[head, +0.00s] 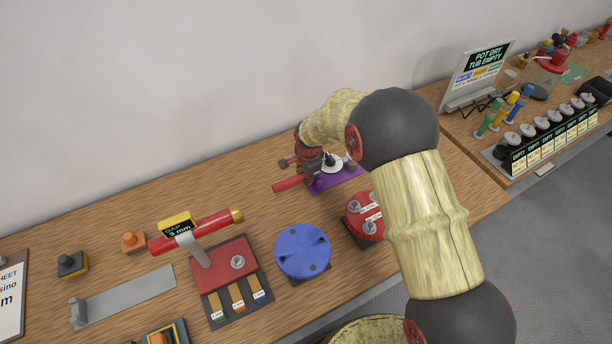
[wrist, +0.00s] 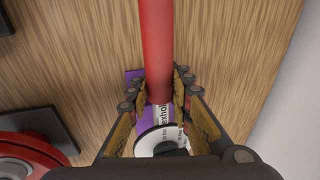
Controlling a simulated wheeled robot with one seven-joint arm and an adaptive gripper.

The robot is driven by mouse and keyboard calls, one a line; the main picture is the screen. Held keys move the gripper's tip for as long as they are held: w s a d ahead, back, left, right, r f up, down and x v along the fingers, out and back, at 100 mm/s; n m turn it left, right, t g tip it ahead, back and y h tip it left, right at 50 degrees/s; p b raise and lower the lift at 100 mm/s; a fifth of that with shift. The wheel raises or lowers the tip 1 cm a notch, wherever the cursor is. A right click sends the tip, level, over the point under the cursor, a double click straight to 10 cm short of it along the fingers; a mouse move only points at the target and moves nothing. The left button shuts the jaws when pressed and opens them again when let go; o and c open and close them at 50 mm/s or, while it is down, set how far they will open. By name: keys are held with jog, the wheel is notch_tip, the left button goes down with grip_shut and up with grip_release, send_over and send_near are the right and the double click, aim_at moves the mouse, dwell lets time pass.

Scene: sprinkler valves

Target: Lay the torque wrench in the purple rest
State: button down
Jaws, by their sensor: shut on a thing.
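My gripper (head: 309,174) is shut on the torque wrench (head: 289,183), with its fingers on both sides of the red handle. In the wrist view the wrench (wrist: 156,45) runs up the picture from between my fingers (wrist: 160,88). The purple rest (head: 343,180) lies on the wooden bench under and beside my gripper. It also shows in the wrist view (wrist: 133,86), partly hidden by the wrench and fingers. A white disc with a dark centre (wrist: 162,140) shows near the rest. I cannot tell whether the wrench touches the rest.
A red round fixture (head: 364,216) and a blue disc (head: 302,250) stand nearer the bench's front edge. A red stand with a red-handled tool (head: 222,262) is to the left. Bare wood (head: 120,208) lies along the wall.

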jog(key=shift+w+f+b, duration=0.1)
jog(key=shift+f+b, duration=0.2)
jog(key=shift+f, duration=0.2)
jog(key=c, duration=1.8)
grip_release()
jog(key=shift+c, duration=0.2)
jog(key=o, duration=0.3)
jog(key=shift+o, duration=0.2)
jog(key=shift+f, duration=0.1)
jog(key=shift+s+f, duration=0.1)
jog(key=shift+s, duration=0.1)
jog(key=v, duration=1.2)
